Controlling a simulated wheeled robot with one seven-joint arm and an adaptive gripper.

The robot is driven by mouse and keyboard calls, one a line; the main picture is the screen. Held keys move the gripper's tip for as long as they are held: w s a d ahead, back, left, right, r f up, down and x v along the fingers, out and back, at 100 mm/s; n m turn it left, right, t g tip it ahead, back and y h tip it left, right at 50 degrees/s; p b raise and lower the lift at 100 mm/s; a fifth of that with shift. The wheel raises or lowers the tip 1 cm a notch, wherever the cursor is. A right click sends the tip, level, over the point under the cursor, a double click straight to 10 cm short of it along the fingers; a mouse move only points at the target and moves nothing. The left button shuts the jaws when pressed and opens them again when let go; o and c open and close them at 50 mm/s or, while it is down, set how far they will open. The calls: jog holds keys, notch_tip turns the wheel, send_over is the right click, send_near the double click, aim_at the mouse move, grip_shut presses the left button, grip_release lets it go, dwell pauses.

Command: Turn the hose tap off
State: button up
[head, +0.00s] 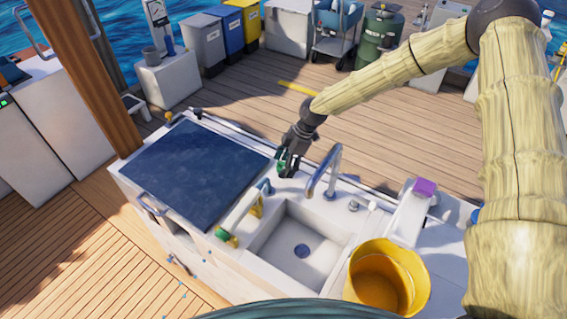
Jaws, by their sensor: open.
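My gripper (287,165) is at the back edge of the white counter, left of the sink tap. Its jaws are open, with green showing at the fingers; I cannot tell whether that green is part of the gripper or of a tap behind it. A curved silver tap (327,170) stands behind the sink, just right of my gripper. A pale tube-like piece (242,208) with a green end lies between the dark hatch and the sink. I cannot tell for sure which fitting is the hose tap, or how its handle is turned.
A dark hatch lid (195,172) covers the counter's left part. The sink (300,250) is empty. A yellow bucket (386,275) stands right of it, near a purple-topped item (425,187). A wooden post (92,75) rises at left. Open deck (400,130) lies behind.

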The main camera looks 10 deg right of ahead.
jog(key=shift+f, duration=0.15)
jog(key=c, duration=1)
jog(key=shift+a, duration=0.25)
jog(key=shift+d, duration=0.15)
jog(key=shift+s+m+t+b, duration=0.1)
jog(key=shift+m+t+b, duration=0.45)
jog(key=shift+m, duration=0.85)
jog(key=m+t+b, duration=0.1)
jog(key=m, duration=0.2)
jog(key=m+t+h+b, duration=0.1)
jog(key=m, duration=0.2)
jog(key=shift+s, duration=0.1)
jog(key=m+h, duration=0.1)
jog(key=m, duration=0.1)
jog(key=m+t, duration=0.1)
jog(key=m, duration=0.1)
jog(key=shift+m+h+b, duration=0.35)
jog(key=shift+m+h, duration=0.05)
jog(key=shift+a+m+t+h, duration=0.15)
jog(key=shift+m+h, duration=0.25)
jog(key=shift+m, duration=0.7)
jog(key=shift+a+m+t+h, duration=0.1)
jog(key=shift+m+h, duration=0.3)
jog(key=shift+m, duration=0.7)
jog(key=shift+s, duration=0.1)
